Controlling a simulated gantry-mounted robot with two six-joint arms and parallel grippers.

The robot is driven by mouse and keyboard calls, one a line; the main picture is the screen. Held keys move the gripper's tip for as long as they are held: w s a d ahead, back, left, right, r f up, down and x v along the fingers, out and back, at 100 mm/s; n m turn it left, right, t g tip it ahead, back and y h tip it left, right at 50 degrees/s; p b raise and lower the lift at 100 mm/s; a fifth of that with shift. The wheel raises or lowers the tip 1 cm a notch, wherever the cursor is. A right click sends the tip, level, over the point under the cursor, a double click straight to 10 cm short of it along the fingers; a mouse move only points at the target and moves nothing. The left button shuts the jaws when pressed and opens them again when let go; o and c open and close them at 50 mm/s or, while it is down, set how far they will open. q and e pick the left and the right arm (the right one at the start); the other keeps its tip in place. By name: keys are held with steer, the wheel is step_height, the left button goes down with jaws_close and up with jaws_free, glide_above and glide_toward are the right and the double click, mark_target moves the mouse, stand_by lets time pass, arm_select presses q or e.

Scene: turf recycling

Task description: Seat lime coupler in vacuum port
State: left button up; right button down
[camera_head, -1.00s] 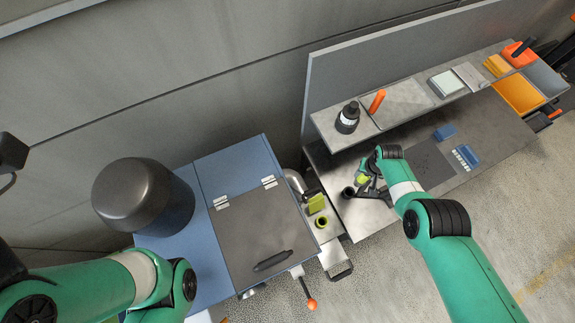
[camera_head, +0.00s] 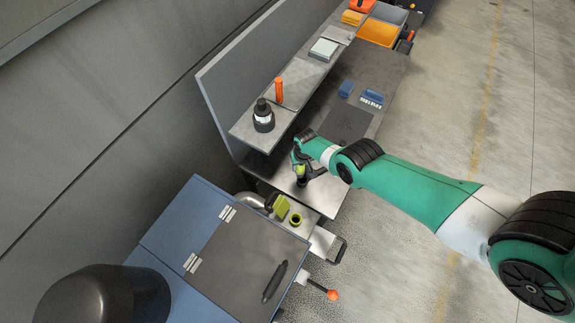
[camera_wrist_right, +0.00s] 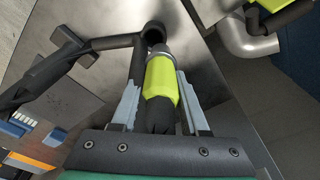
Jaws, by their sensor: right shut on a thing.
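My right gripper (camera_head: 300,168) is shut on the lime coupler (camera_wrist_right: 161,78), a bright yellow-green cylinder with a grey tip. In the right wrist view the fingers (camera_wrist_right: 157,100) flank the coupler. A dark round socket (camera_wrist_right: 153,32) stands on the metal bench just past the tip. Whether they touch is unclear. In the head view the coupler (camera_head: 301,169) appears right by the dark socket (camera_head: 302,182), partly hidden by the gripper. I cannot tell for certain that this socket is the vacuum port. My left gripper is not in view.
A lime block (camera_head: 282,207) stands beside the ring. The blue cabinet (camera_head: 180,215) has a dark lid with a handle. A black bottle (camera_head: 263,117) and an orange stick (camera_head: 279,90) stand on the shelf above the bench. Blue blocks (camera_head: 372,98) lie farther back.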

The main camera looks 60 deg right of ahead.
steer(key=shift+s+d+f, duration=0.4)
steer(key=shift+s+f, duration=0.05)
steer(key=shift+s, duration=0.25)
step_height(320, 180, down, 8)
steer(key=b, duration=0.7)
steer(key=shift+r+b, duration=0.25)
steer(key=shift+b, duration=0.15)
steer(key=shift+c, duration=1.7)
jaws_free()
steer(key=shift+r, duration=0.1)
